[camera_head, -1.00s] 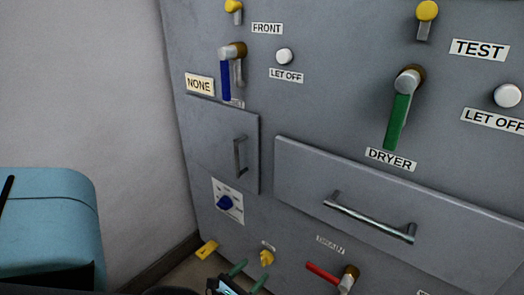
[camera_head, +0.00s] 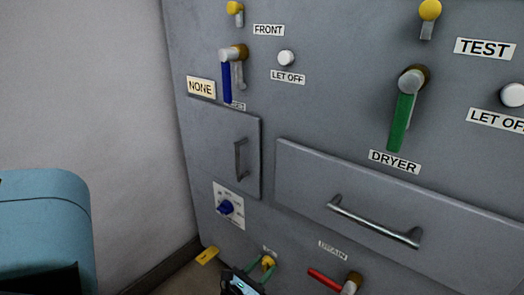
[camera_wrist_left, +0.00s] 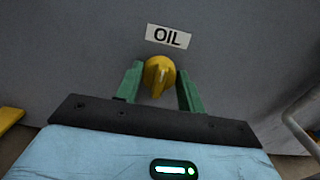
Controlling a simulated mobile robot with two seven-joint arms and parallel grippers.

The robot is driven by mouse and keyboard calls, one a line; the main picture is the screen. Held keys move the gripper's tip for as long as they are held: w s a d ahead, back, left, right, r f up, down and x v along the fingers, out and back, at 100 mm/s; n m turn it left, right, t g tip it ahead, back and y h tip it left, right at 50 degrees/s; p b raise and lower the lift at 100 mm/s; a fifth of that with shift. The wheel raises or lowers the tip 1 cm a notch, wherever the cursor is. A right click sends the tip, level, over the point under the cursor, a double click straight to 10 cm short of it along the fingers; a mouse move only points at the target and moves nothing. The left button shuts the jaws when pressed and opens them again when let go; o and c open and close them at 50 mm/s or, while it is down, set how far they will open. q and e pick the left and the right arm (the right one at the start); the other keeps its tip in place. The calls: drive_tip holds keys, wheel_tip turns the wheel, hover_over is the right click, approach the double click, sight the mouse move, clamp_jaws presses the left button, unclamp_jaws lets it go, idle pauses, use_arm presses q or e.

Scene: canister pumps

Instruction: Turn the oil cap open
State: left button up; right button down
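The oil cap is a yellow knob (camera_wrist_left: 158,75) low on the grey cabinet front, under the white OIL label (camera_wrist_left: 169,36) in the left wrist view. It also shows near the bottom of the head view (camera_head: 267,262). My left gripper (camera_wrist_left: 160,85) has its two green fingers on either side of the knob, with a gap visible at each side. It is open around the cap. In the head view the left gripper (camera_head: 254,272) is at the bottom edge. My right gripper is not in view.
A red-handled valve (camera_head: 325,279) sits right of the cap under the DRAIN label. A drawer with a bar handle (camera_head: 372,222) and a blue dial (camera_head: 226,207) are above. A yellow piece (camera_head: 207,255) lies at lower left.

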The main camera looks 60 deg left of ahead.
use_arm(q)
drive_tip(key=shift+c, duration=0.4)
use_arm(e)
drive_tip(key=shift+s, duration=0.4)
